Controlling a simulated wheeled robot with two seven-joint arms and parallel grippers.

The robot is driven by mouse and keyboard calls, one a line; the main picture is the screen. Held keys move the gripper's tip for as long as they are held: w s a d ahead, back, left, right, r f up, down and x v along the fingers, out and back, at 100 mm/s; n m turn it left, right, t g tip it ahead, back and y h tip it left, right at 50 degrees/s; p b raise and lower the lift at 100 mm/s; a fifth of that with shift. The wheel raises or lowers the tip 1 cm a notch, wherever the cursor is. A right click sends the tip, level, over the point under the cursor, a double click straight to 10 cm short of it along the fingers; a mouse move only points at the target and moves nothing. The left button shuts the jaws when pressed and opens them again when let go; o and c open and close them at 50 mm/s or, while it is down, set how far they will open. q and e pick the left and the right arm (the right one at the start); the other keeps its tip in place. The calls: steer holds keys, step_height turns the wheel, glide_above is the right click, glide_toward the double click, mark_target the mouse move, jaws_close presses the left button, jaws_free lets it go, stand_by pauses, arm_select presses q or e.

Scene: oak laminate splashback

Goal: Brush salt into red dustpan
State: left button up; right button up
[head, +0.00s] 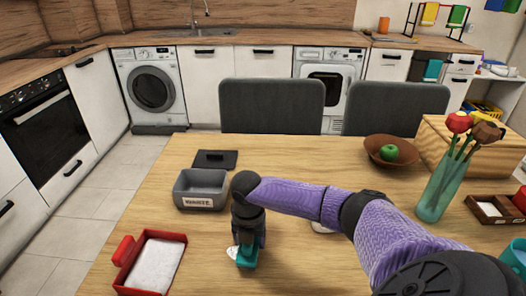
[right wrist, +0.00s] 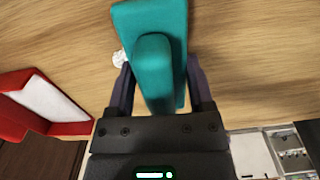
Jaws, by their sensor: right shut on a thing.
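The red dustpan (head: 180,241) lies on the table at the lower left, with a pale, flat area inside its red rim. It also shows at the left of the right wrist view (right wrist: 14,122). My right gripper (head: 247,243) points down and is shut on the teal brush (head: 246,259), to the right of the dustpan. The brush fills the upper middle of the right wrist view (right wrist: 155,75), between both fingers. A small white patch of salt (head: 232,252) lies on the table at the brush's left side and is partly hidden. It also shows in the right wrist view (right wrist: 119,59). My left gripper is not in view.
A grey labelled bin (head: 200,190) stands behind the dustpan, with a dark flat piece (head: 214,159) behind it. A brown bowl (head: 372,147) holds a green apple (head: 389,152). A teal vase (head: 436,192) with flowers stands at right. Table between salt and dustpan is clear.

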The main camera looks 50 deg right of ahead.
mark_target(184, 259)
arm_select(q)
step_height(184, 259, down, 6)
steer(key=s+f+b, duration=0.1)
steer(key=b, duration=0.5)
arm_select(e)
steer(key=w+a, duration=0.3)
steer(key=a, duration=0.1)
steer(key=w+a, duration=0.3)
steer(key=a, duration=0.1)
steer(key=w+a, duration=0.3)
steer(key=a, duration=0.1)
steer(key=shift+w+a+f, duration=0.2)
steer(key=shift+w+a, duration=0.05)
steer(key=r+p, duration=0.4)
steer(key=shift+s+d+r, duration=0.2)
steer(key=shift+r, duration=0.1)
steer(key=shift+d+r+p, duration=0.1)
steer(key=shift+r+p, duration=0.25)
steer(key=shift+p, duration=0.25)
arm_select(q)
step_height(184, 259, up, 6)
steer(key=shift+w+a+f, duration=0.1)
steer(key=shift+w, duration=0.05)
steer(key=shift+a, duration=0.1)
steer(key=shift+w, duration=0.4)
arm_select(e)
steer(key=shift+s, duration=0.1)
